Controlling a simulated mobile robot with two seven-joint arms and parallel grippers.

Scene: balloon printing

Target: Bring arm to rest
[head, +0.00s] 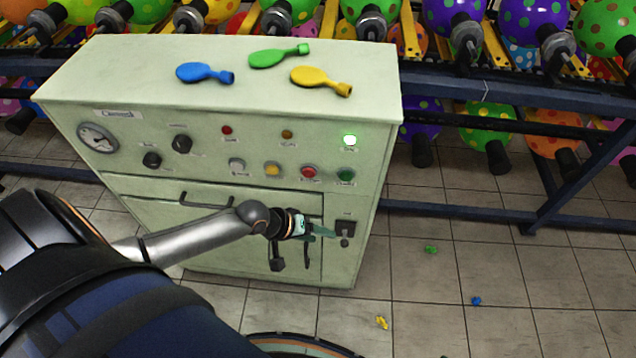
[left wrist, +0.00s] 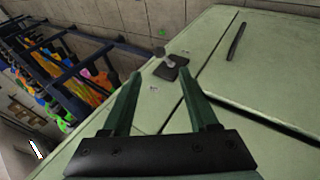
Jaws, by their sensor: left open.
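My left arm comes in from the left in the head view, and its gripper (head: 322,231) is in front of the pale green control cabinet (head: 225,240), near the lower right of its front. In the left wrist view my left gripper (left wrist: 162,90) has its two green fingers apart with nothing between them. Beyond the fingertips is a dark switch (left wrist: 172,68) on the cabinet face. The same switch (head: 345,229) shows in the head view just right of the gripper. I cannot tell how far apart they are. My right gripper is not in view.
Blue (head: 205,73), green (head: 279,56) and yellow (head: 321,80) flat balloons lie on the cabinet top. A dark rack (head: 500,92) with spotted balloons stands behind and right. The tiled floor at right has small balloon scraps.

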